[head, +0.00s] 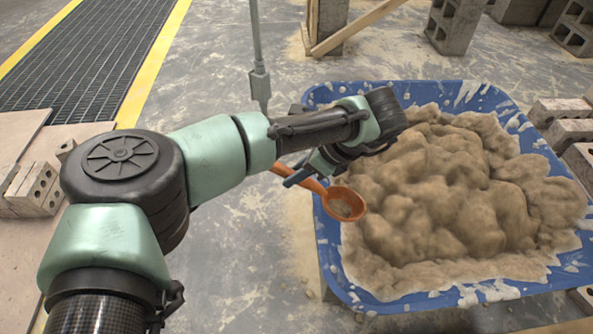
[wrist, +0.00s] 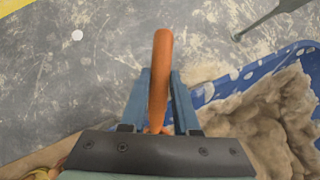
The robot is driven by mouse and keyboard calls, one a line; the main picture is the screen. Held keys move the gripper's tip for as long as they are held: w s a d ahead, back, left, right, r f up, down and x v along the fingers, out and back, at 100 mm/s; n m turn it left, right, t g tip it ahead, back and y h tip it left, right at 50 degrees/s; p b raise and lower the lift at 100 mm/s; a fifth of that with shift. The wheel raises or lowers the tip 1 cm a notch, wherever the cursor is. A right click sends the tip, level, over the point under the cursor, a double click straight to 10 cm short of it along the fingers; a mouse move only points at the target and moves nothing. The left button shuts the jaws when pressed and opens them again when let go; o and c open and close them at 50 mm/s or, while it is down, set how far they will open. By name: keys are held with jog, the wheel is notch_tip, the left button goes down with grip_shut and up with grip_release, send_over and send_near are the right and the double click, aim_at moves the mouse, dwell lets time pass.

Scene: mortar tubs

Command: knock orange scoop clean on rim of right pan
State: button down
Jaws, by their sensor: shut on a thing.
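The orange scoop (head: 345,203) shows in the head view with its bowl over the left rim of the blue pan (head: 327,250). Some tan material lies in the bowl. Whether the bowl touches the rim I cannot tell. My gripper (head: 304,174) is shut on the scoop's handle; in the wrist view, its two blue fingers (wrist: 158,105) stand on either side of the orange handle (wrist: 161,60). The pan is heaped with tan mortar (head: 450,190) and its rim is splashed. The wrist view shows the pan's blue edge (wrist: 245,78) at right; the scoop's bowl is hidden there. Only one pan is in view.
Concrete blocks (head: 565,110) stand right of the pan, and more (head: 455,25) stand behind it. A grey upright post (head: 257,50) rises behind my arm. A floor grate (head: 80,55) with yellow edging lies at upper left. Bare floor lies left of the pan.

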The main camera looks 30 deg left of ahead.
notch_tip(320, 180, down, 6)
jog(key=b, duration=0.2)
notch_tip(320, 180, up, 7)
jog(key=p, duration=0.8)
jog(key=shift+f, duration=0.35)
notch_tip(320, 180, down, 7)
jog(key=b, duration=0.3)
notch_tip(320, 180, up, 7)
jog(key=p, duration=0.8)
